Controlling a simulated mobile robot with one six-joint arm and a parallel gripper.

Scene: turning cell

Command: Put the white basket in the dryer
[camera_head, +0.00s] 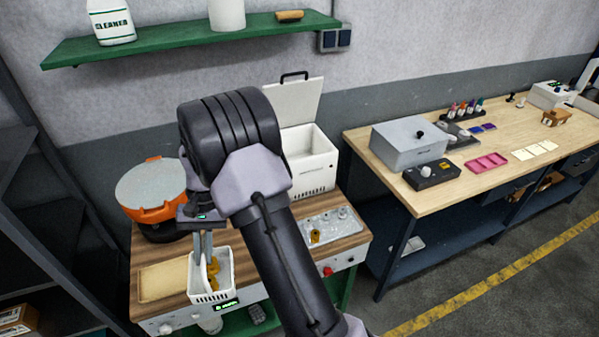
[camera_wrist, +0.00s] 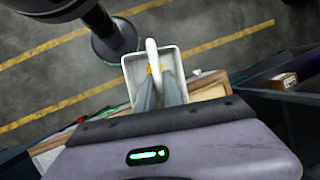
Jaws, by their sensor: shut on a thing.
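The white basket (camera_head: 212,297) is at the front left of the wooden bench, with brass-coloured parts inside. It overlaps the bench's front edge in the head view; I cannot tell whether it touches the top. My gripper (camera_head: 204,262) points down into it, its grey fingers shut on the basket's white handle. In the wrist view the handle (camera_wrist: 152,55) rises between the fingers (camera_wrist: 160,90), and the basket's rim (camera_wrist: 133,77) shows around them. The white box that looks like the dryer (camera_head: 318,160) stands at the back right of the bench, its lid (camera_head: 300,98) open. My arm hides its left side.
An orange round machine with a grey top (camera_head: 150,184) stands behind the basket. A tan tray (camera_head: 162,282) lies left of it. A metal tray with brass parts (camera_head: 332,226) is in front of the dryer. A green shelf (camera_head: 180,38) hangs above.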

